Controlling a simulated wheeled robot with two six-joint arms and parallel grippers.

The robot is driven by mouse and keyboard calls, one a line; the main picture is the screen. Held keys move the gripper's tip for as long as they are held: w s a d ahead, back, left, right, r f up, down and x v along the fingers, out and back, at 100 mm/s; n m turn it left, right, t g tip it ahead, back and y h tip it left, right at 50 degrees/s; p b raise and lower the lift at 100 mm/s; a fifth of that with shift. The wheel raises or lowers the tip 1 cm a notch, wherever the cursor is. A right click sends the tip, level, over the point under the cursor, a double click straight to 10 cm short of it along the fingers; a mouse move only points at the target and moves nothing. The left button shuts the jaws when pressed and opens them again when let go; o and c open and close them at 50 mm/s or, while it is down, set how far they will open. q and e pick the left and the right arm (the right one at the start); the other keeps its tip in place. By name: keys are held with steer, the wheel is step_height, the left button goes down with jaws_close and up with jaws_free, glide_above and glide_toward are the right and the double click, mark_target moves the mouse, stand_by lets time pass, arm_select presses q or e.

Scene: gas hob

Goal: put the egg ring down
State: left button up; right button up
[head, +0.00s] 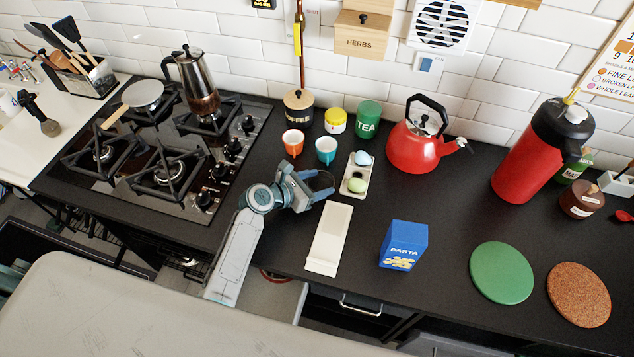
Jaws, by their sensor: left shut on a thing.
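My left gripper (322,184) reaches in from the lower left, low over the dark worktop. It is between the hob and the small egg tray, just behind the white board. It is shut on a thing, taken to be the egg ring. The ring itself cannot be clearly made out, as the fingers and wrist hide it. My right gripper is not in view.
The egg tray (346,188), orange cup (293,143) and teal cup (326,150) stand close by. The gas hob (150,205) is left. Worktop between board and pasta box is bare.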

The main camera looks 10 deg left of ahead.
arm_select(q)
steer(key=shift+f, duration=0.25)
steer(key=shift+f, duration=0.15)
steer(key=o, duration=1)
steer(key=shift+c, duration=0.2)
